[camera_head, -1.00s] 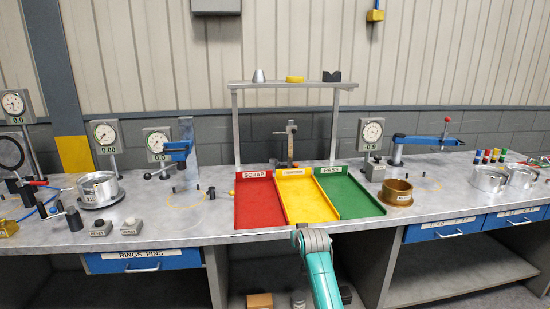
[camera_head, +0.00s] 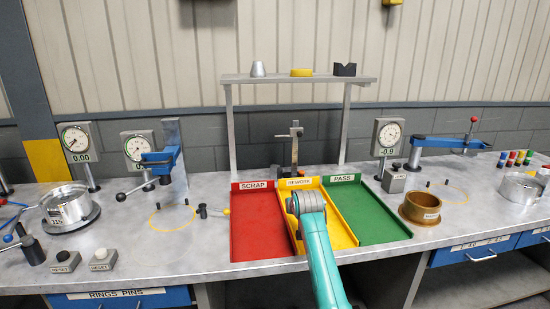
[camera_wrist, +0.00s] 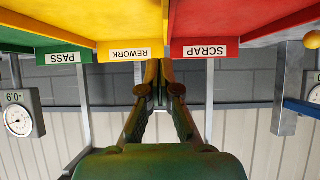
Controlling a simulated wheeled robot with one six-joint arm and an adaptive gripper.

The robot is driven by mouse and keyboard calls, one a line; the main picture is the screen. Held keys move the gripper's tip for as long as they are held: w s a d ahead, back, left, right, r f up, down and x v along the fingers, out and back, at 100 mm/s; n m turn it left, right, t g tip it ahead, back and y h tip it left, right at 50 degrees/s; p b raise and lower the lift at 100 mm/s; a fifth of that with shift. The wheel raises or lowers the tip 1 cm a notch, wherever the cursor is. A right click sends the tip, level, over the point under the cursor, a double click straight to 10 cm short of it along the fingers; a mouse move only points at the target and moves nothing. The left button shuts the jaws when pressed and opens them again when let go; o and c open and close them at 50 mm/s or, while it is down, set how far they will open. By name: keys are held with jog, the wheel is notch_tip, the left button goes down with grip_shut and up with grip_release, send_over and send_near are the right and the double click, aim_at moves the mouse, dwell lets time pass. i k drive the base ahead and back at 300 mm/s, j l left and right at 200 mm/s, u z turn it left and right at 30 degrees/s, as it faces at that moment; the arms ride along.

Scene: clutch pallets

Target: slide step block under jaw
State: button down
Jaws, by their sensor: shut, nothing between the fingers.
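My gripper (camera_wrist: 160,76) shows in the wrist view with its two fingertips together and nothing between them. They point toward the label edge of the trays, between REWORK and SCRAP. In the head view only my teal arm shows, over the yellow tray, and it hides the gripper. A blue clamp-like jaw (camera_head: 160,162) on a grey post stands left of the trays. A second blue clamp arm (camera_head: 445,142) stands at the right. I cannot tell which jaw the task means. No step block can be picked out with certainty.
Red SCRAP (camera_head: 257,240), yellow REWORK (camera_head: 342,236) and green PASS (camera_head: 368,215) trays lie mid-bench. Behind them are a stand (camera_head: 294,152) and a raised shelf (camera_head: 300,79). A brass ring (camera_head: 420,208) sits right; a steel ring (camera_head: 70,204) sits left. Bare bench lies around the yellow circles.

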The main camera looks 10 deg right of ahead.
aim_at(276, 173)
jog(key=i, duration=1.1)
jog(key=k, duration=0.1)
